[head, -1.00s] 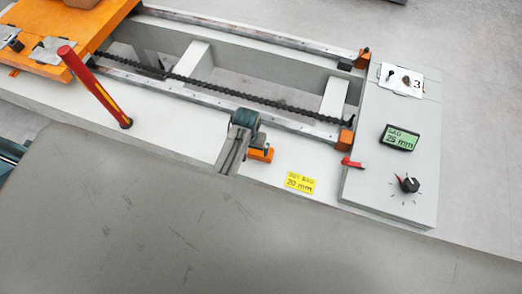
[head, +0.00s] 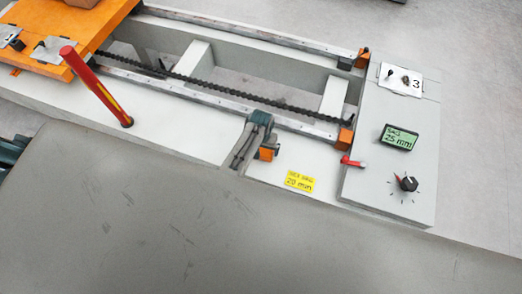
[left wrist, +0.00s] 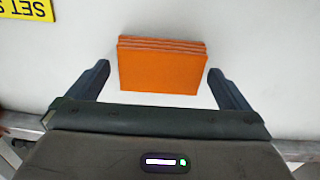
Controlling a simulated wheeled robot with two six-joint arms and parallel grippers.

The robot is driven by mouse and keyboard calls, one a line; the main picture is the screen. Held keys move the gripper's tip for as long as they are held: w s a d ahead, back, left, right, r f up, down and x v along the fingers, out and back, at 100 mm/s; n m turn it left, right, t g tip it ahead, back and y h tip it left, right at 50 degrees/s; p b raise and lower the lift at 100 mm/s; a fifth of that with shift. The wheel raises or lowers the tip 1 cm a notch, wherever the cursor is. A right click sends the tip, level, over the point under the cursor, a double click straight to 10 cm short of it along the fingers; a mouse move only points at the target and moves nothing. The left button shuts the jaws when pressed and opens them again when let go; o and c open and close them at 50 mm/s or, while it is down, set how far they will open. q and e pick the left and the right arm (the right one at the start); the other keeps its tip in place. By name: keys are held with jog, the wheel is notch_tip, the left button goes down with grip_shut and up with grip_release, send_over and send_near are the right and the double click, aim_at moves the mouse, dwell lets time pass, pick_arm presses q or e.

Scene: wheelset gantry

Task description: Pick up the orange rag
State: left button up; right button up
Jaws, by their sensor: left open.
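The orange rag (head: 267,154) is a small folded stack on the pale bed of the gantry, left of a yellow label; my gripper partly hides it in the head view. In the left wrist view the rag (left wrist: 162,72) shows its layered edge and flat orange face. My left gripper (head: 262,137) is at the rag. In its wrist view the left gripper (left wrist: 158,76) is open, with one finger on each side of the rag. The right finger looks closer to the rag than the left one; contact cannot be made out. My right gripper is out of view.
The yellow label (head: 299,182) lies just right of the rag. A control panel (head: 385,180) with a red lever, display and knob stands farther right. A rail with a chain (head: 240,92) runs behind. A red handle (head: 95,86) rises at the left by an orange plate (head: 75,28).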

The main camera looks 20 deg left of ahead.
pick_arm(q)
notch_tip(320, 180, down, 2)
jog(key=c, duration=0.7)
jog(key=shift+r, duration=0.1)
notch_tip(320, 180, up, 10)
jog(key=shift+f, duration=0.1)
dwell(0.4)
jog(key=shift+o, duration=1.4)
jog(key=shift+c, duration=1)
